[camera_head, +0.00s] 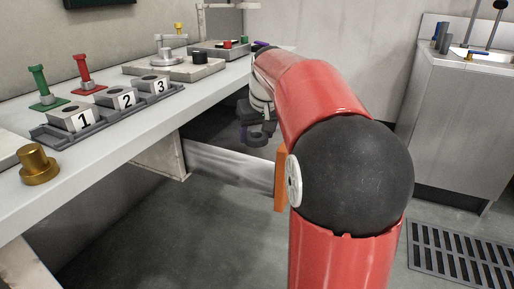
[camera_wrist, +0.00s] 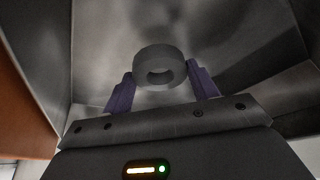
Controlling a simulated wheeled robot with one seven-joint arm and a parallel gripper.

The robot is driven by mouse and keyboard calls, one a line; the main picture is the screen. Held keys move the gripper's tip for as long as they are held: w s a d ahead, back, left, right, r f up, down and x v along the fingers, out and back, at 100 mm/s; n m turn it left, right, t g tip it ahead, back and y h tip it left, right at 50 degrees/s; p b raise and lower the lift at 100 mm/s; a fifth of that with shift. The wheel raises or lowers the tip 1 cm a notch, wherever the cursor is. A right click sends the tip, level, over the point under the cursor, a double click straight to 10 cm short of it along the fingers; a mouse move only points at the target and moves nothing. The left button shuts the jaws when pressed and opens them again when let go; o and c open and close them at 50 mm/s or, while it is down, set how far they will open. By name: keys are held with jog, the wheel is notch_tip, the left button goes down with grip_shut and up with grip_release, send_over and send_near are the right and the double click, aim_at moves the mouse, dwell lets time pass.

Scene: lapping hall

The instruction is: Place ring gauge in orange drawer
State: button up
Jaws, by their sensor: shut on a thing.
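The ring gauge (camera_wrist: 160,53), a thick grey ring with a central hole, is held between the two purple fingers of my gripper (camera_wrist: 161,80) in the wrist view. My gripper is shut on it. Metal walls of the open drawer surround the ring in that view, and the orange front (camera_wrist: 22,85) shows at the left. In the head view the drawer (camera_head: 225,167) is pulled out from under the bench, with its orange front (camera_head: 280,181) partly behind my red arm. My gripper (camera_head: 258,130) points down over the drawer. The gap between ring and drawer floor is unclear.
The bench (camera_head: 120,135) holds a grey rack (camera_head: 115,118) with numbered blocks, a brass knob-like piece (camera_head: 38,166), a green plug gauge (camera_head: 41,87) and a red one (camera_head: 84,72). A cabinet (camera_head: 455,135) and floor grate (camera_head: 460,255) are at the right.

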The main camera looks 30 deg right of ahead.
aim_at(257, 146)
jog(key=shift+f+b, duration=0.45)
jog(key=shift+f, duration=1.45)
jog(key=shift+f, duration=0.1)
jog(key=o, duration=1.1)
jog(key=shift+f, duration=0.1)
jog(key=shift+r, duration=0.3)
jog(key=p+v, duration=0.2)
jog(key=v, duration=0.9)
jog(key=shift+s+r, duration=0.15)
jog(key=shift+r, duration=0.25)
